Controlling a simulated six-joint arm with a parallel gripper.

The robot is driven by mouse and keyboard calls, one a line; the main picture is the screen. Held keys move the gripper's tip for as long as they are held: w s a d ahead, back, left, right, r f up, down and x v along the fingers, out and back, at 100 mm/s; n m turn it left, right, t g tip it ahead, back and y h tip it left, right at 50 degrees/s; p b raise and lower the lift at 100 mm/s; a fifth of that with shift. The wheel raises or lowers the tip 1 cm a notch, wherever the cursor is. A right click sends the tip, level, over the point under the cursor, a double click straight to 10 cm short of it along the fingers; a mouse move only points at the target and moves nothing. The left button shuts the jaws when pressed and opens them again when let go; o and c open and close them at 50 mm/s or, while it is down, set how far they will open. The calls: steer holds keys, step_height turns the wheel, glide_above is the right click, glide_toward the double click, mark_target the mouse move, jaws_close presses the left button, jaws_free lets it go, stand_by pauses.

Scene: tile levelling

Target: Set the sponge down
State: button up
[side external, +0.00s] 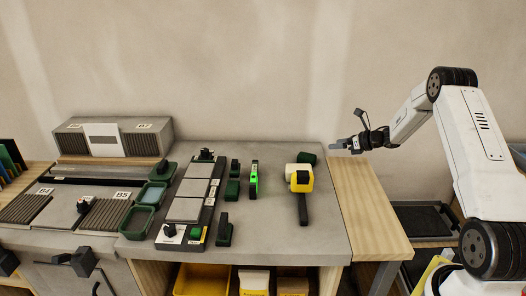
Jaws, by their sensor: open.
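My gripper (345,144) is at the end of the arm, right of the grey worktop and raised near its back right corner. It is open, and I see nothing held in it. No object is clearly recognisable as the sponge at this size. A yellow and cream block-like head with a black handle (302,184) lies on the right of the worktop, left of and below my gripper in the picture. A small dark green block (307,158) is just behind it.
A dark rail with grey tiles (184,209) stands mid-worktop. Dark green holders (224,229) and a bright green tool (254,179) stand beside it. The worktop (275,235) is bare at front right. A wooden strip (372,205) borders it. Ribbed racks stand left.

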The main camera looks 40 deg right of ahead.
steer(key=w+a+r+m+g+h, duration=0.1)
steer(key=a+r+m+h, duration=0.15)
steer(key=a+m, duration=0.6)
steer(key=a+r+m+g+h, duration=0.15)
steer(key=a+r+m, duration=0.25)
steer(key=a+m, duration=0.45)
steer(key=s+a+f+m+g, duration=0.1)
steer(key=s+a+m+g, duration=0.3)
steer(key=s+a+m, duration=0.5)
steer(key=s+a+f+m+g, duration=0.2)
steer(key=s+a+m+g, duration=0.1)
steer(key=s+a+m, duration=0.6)
steer(key=s+m, duration=0.1)
steer(key=s, duration=0.3)
steer(key=shift+s+m+g, duration=0.15)
steer(key=shift+m+g, duration=0.2)
steer(key=shift+m, duration=0.05)
